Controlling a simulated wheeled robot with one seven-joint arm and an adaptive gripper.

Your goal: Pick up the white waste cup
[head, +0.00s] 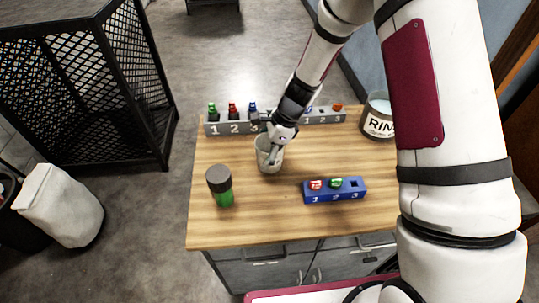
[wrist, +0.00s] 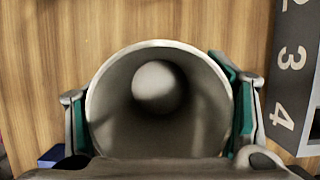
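The white waste cup (wrist: 110,115) stands upright, mouth up, near the middle of the wooden table, and it also shows in the head view (head: 265,163). Its inside looks empty in the wrist view. My gripper (wrist: 160,115) reaches down over the cup, with one finger on either side of it. The green-lined fingers are spread about the cup's width and lie very close to its wall. I cannot tell whether both pads press on it. In the head view, one finger hides part of the cup.
A grey numbered rack (head: 228,127) with coloured pieces runs along the back, close to my gripper. A dark-capped green jar (head: 220,187) stands left of the cup, a blue numbered block (head: 335,196) right, and a rinse container (head: 377,117) back right.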

